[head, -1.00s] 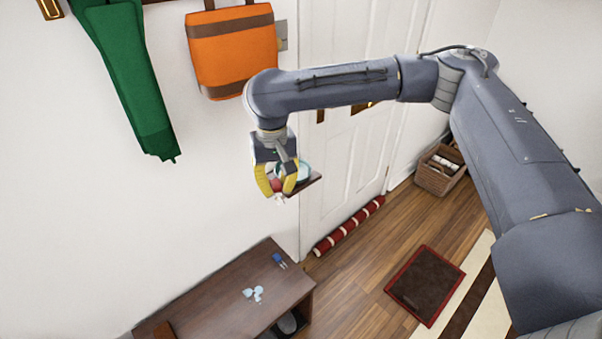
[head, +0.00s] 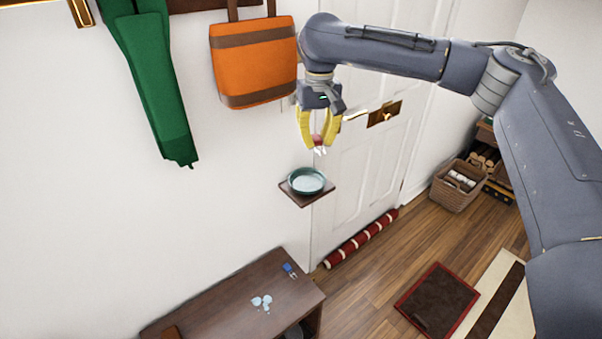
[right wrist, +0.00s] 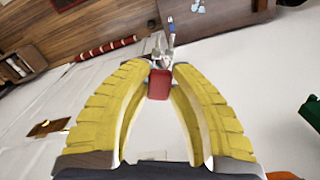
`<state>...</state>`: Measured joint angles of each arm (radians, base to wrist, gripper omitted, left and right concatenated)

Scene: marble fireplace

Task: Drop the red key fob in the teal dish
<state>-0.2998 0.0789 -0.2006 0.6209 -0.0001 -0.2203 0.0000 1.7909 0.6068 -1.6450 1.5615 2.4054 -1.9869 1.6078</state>
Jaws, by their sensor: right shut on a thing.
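My right gripper (head: 318,143) is shut on the red key fob (head: 317,140), with pale keys hanging below it. In the right wrist view the fob (right wrist: 159,84) sits between the yellow fingertips. The teal dish (head: 306,181) rests on a small dark wall shelf (head: 291,196) beside the door. In the head view my gripper is above the dish and slightly to its right, with a clear gap between keys and dish. The dish looks empty from here. I cannot make out the dish in the right wrist view. My left gripper is not in view.
A white door (head: 370,165) with a brass handle (head: 384,113) is close behind my gripper. A dark bench (head: 225,305) below holds a blue fob (head: 288,267) and pale pieces (head: 261,303).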

